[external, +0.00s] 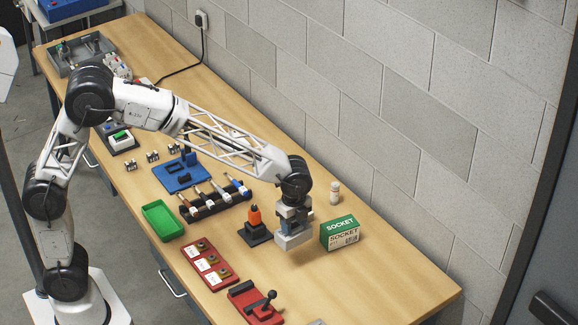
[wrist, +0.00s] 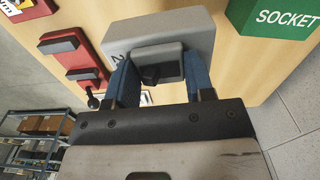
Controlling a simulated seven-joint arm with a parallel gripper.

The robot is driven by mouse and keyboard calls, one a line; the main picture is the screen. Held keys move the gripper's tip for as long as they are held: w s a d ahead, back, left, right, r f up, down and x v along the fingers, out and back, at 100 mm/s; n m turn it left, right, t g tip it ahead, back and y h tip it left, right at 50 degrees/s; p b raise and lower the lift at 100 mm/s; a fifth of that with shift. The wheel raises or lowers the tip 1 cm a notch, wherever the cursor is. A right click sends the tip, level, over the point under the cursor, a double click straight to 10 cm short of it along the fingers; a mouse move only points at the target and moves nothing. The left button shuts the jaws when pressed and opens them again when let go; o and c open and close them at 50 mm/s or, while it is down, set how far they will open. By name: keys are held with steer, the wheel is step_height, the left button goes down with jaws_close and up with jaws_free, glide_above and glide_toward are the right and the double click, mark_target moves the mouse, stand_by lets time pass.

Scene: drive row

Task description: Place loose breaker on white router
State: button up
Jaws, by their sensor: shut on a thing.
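My gripper (external: 293,222) is over the right half of the bench, pointing down. In the wrist view its two blue fingers (wrist: 160,72) are shut on the raised neck of a light grey breaker (wrist: 182,25). The breaker has a black toggle and a partly hidden printed number. In the external view the breaker (external: 294,240) is below the fingers, low over the wood; I cannot tell whether it touches. I cannot make out a white router for sure; a pale object (external: 317,322) is cut off at the bottom edge.
A green SOCKET box (external: 340,233) stands close right of the breaker. An orange-topped part on a black base (external: 255,226) is close left. Red fixtures (external: 209,265) (external: 256,304), a green tray (external: 161,219) and a tool rack (external: 215,199) lie leftward. A white bottle (external: 335,193) stands behind.

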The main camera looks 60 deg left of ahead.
steer(key=w+a+r+n, duration=0.1)
steer(key=w+a+n, duration=0.45)
steer(key=a, duration=0.85)
steer(key=w+a+r+n, duration=0.1)
steer(key=w+a+n, duration=0.2)
steer(key=w+a, duration=0.9)
steer(key=s+a+r+n, duration=0.1)
steer(key=a+n, duration=0.7)
steer(key=a, duration=2.9)
steer(key=shift+s+r+n, duration=0.2)
steer(key=shift+s+n, duration=0.15)
steer(key=shift+s, duration=0.05)
steer(key=shift+a+f, duration=0.1)
steer(key=shift+f, duration=2.4)
steer(key=shift+f, duration=2.5)
steer(key=shift+f, duration=0.15)
